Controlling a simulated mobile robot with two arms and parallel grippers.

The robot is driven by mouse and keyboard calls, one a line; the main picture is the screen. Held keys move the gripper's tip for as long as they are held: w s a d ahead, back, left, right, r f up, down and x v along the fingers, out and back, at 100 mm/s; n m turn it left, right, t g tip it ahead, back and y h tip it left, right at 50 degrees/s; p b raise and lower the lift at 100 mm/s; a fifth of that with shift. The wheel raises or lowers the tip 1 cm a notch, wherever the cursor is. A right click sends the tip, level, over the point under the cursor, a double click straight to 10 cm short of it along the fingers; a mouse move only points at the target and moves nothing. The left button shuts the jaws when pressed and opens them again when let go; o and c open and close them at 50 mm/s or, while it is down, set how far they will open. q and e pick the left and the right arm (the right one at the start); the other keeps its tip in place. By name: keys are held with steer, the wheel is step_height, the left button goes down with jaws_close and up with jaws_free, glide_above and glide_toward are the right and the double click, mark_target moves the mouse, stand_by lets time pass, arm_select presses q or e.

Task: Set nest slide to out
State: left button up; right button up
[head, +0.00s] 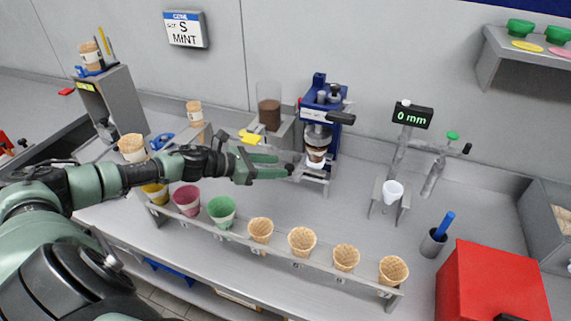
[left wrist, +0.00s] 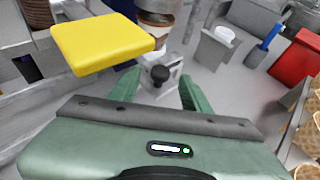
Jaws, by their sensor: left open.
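The blue press (head: 322,105) stands at the back of the counter, with a cone and white cup held under its head. The nest slide (head: 314,177) is the silver part low at its front; its dark knob (left wrist: 160,73) shows in the left wrist view. My left gripper (head: 284,166) is open and empty, just left of the slide and pointing at it. In the left wrist view the knob appears between the green fingers (left wrist: 160,87), a little beyond them. I cannot tell whether they touch it. My right gripper is out of view.
A rack (head: 280,249) of coloured cups and waffle cones runs along the front. A yellow pad (left wrist: 102,42) is close to my left gripper. A white cup (head: 393,190) on a stand, a gauge reading 0 mm (head: 411,115) and a red box (head: 490,285) are right.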

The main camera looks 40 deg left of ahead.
mark_target(288, 167)
arm_select(q)
steer(key=shift+p+x, duration=0.6)
steer(key=shift+x, duration=1.3)
steer(key=shift+r, duration=0.1)
jaws_close()
